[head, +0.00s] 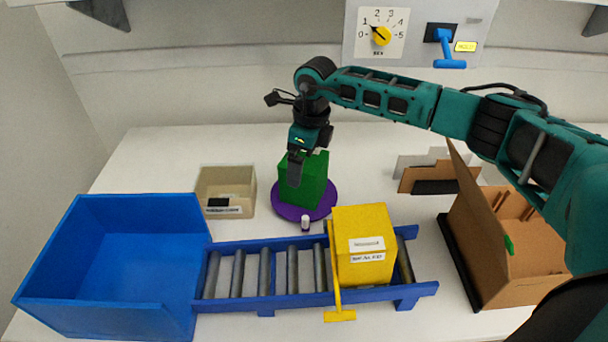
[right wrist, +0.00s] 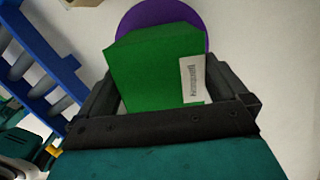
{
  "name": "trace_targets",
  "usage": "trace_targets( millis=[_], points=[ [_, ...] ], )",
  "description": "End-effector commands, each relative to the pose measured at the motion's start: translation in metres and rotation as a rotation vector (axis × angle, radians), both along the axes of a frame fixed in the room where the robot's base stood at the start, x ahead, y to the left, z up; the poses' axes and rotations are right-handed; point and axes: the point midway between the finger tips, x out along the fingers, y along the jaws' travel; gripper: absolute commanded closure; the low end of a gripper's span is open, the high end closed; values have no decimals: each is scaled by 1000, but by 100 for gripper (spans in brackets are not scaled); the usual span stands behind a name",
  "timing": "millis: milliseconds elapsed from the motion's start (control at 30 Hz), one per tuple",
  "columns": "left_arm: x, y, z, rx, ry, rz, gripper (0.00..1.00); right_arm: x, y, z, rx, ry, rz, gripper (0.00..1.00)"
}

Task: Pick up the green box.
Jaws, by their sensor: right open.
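The green box (head: 304,182) stands on a round purple disc (head: 289,212) in the middle of the table. In the right wrist view the green box (right wrist: 155,75) has a white label on its side, and the purple disc (right wrist: 166,13) shows behind it. My right gripper (head: 295,168) points down at the box from above. In the right wrist view the right gripper (right wrist: 168,95) is open, with one finger on each side of the box. I cannot tell whether the fingers touch it. My left gripper is not in view.
A blue bin (head: 120,303) stands at the left, joined to a blue roller conveyor (head: 250,298) holding a yellow box (head: 363,225). A beige bin (head: 226,190) is left of the disc. A cardboard box (head: 495,270) stands right. A dial panel (head: 383,33) is on the wall.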

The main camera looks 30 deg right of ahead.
Motion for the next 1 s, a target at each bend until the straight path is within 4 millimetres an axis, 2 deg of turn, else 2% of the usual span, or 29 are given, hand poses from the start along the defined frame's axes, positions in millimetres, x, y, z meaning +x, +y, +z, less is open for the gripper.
trace_targets(
  millis=[100, 200, 1000],
  points=[
    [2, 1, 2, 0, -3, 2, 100, 0, 1, -14, 1, 2, -1, 0],
    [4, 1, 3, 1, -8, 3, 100, 1, 1, -18, 0, 0, -1, 0],
    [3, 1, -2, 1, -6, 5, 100, 1, 1, -24, 1, 0, -1, 0]
  ],
)
